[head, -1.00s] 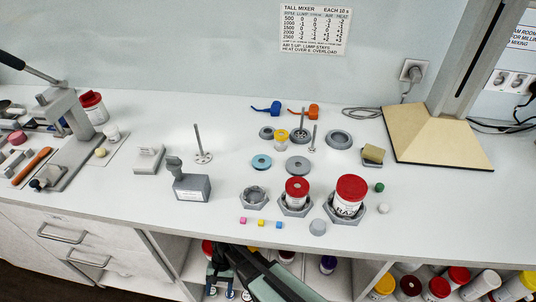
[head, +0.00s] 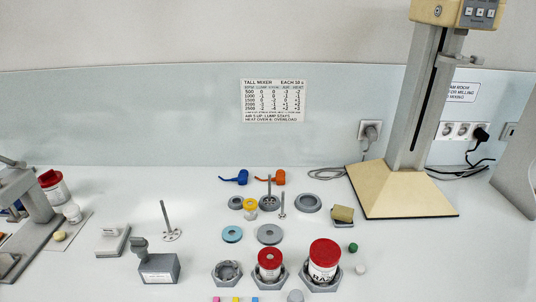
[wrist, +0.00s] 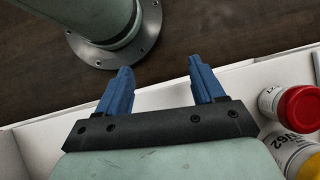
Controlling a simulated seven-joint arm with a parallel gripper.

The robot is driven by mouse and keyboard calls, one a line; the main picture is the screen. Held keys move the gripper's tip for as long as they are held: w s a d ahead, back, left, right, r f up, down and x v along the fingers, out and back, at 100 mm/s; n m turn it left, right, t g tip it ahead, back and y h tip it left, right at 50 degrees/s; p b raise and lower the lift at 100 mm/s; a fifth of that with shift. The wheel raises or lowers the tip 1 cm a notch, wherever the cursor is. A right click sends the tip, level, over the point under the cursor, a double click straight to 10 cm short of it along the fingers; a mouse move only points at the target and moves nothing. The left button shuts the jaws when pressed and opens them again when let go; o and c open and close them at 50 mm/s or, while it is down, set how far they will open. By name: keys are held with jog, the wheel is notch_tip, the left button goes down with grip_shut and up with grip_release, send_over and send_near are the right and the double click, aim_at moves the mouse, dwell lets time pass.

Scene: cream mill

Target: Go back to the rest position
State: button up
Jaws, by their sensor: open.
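My gripper (wrist: 160,88) shows in the wrist view with its two blue fingers apart and nothing between them. It hangs over the edge of a white surface, with dark wooden floor and my round base flange beyond. My gripper is not in the head view now. Nothing on the bench is in contact with it in these frames.
On the white bench stand a jar with a red lid (head: 324,262), a smaller red-lidded jar (head: 270,265), a grey block device (head: 158,268) and a tall mixer stand (head: 405,190).

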jog(key=s+d+f, duration=0.3)
jog(key=s+d, duration=0.1)
jog(key=d, duration=0.4)
jog(key=s+d+f+n+h, duration=0.1)
jog(key=s+d, duration=0.3)
jog(key=d, duration=0.5)
jog(key=shift+x, duration=0.95)
jog(key=shift+w+f, duration=0.1)
jog(key=shift+w, duration=0.05)
